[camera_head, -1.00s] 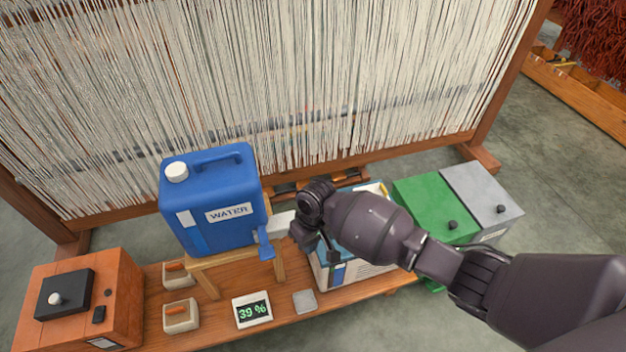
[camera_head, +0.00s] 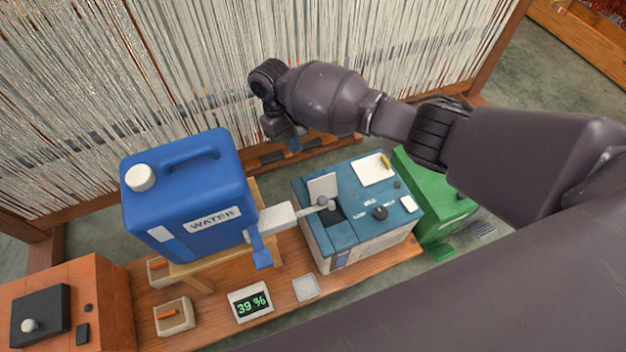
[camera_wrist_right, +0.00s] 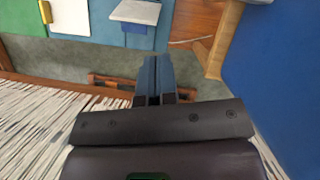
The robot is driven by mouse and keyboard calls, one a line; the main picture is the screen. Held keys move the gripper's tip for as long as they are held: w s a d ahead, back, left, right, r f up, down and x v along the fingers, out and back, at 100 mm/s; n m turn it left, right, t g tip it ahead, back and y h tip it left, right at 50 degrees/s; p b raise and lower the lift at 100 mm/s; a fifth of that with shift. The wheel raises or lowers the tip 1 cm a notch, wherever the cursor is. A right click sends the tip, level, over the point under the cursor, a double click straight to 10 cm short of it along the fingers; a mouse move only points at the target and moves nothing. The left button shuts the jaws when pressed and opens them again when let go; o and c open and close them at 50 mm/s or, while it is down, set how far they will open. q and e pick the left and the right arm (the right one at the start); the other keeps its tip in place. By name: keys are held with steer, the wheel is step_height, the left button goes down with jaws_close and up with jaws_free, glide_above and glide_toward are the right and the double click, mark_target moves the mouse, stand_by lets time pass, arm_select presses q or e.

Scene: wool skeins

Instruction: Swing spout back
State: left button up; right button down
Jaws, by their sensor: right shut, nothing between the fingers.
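The blue water canister (camera_head: 185,190) stands on a wooden stand (camera_head: 200,275) at the left middle. A white spout (camera_head: 278,218) sticks out from its right side, with a blue lever (camera_head: 262,255) hanging below it. The spout's thin grey tip (camera_head: 325,203) reaches over the open top of the teal machine (camera_head: 350,215). My right gripper (camera_head: 292,143) is above and behind the machine, apart from the spout. Its blue fingers are together and empty in the right wrist view (camera_wrist_right: 154,72). My left gripper is out of view.
The loom with white threads (camera_head: 120,70) fills the back. The display reading 39 % (camera_head: 250,302) and a small pale pad (camera_head: 306,287) lie at the bench front. An orange box (camera_head: 95,290) is at the left, and a green box (camera_head: 440,195) at the right.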

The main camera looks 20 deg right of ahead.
mark_target(319, 197)
arm_select(q)
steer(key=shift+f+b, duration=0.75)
steer(key=shift+b, duration=0.35)
arm_select(e)
steer(key=shift+s+d+f, duration=0.45)
steer(key=shift+s+f, duration=0.75)
steer(key=shift+f, duration=0.35)
steer(key=shift+s+d+f, duration=0.45)
steer(key=shift+s+f, duration=0.75)
steer(key=shift+f, duration=0.35)
steer(key=shift+s+d+f, duration=0.45)
steer(key=shift+s+f, duration=0.75)
steer(key=shift+f, duration=0.35)
arm_select(q)
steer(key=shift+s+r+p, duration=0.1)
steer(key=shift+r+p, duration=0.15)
steer(key=shift+p, duration=0.35)
arm_select(e)
steer(key=shift+s+d+m, duration=0.1)
steer(key=shift+s+m, duration=0.25)
steer(key=shift+m, duration=0.15)
